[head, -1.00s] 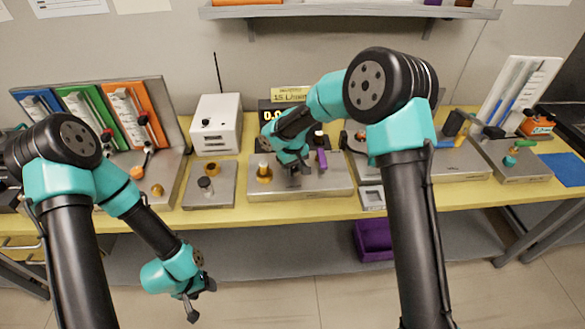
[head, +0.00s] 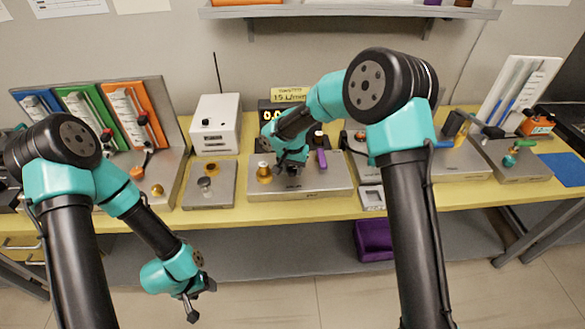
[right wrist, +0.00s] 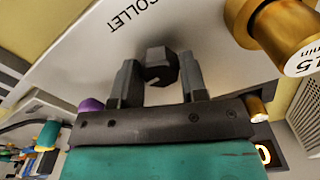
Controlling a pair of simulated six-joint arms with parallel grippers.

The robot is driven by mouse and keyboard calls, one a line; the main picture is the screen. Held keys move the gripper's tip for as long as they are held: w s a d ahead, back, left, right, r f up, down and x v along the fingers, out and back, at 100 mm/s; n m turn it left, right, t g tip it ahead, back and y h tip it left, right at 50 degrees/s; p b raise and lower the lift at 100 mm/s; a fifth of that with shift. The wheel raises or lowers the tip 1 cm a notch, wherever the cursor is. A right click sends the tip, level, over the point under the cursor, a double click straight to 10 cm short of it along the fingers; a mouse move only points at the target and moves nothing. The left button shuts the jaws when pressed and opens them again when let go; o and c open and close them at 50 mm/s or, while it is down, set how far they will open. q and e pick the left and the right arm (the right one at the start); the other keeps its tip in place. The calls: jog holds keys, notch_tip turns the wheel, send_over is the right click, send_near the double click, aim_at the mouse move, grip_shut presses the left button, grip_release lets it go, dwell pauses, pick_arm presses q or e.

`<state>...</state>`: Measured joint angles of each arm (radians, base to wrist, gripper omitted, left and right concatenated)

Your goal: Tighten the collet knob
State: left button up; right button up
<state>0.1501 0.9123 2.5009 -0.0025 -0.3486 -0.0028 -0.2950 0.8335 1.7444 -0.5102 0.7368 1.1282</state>
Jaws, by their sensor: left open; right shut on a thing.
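The collet knob (right wrist: 160,68) is a dark hexagonal knob on a pale metal plate (right wrist: 88,55) marked "COLLET". My right gripper (right wrist: 160,80) is shut on it, with one finger on each side. In the head view my right gripper (head: 292,166) is low over the middle base plate (head: 325,182), and the knob is mostly hidden there. My left gripper (head: 194,300) is open and empty, hanging low in front of the bench's edge.
A brass cylinder (head: 264,173) stands left of my right gripper, and a purple part (head: 322,159) stands to its right. A smaller plate with knobs (head: 209,193) lies further left. A white box with an antenna (head: 216,125) stands behind. A purple bin (head: 374,240) sits below the bench.

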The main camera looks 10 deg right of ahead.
aim_at(293, 168)
jog(key=shift+m, duration=0.5)
jog(key=o, duration=0.9)
jog(key=shift+o, duration=0.2)
notch_tip(293, 168, up, 18)
jog(key=shift+f, duration=0.25)
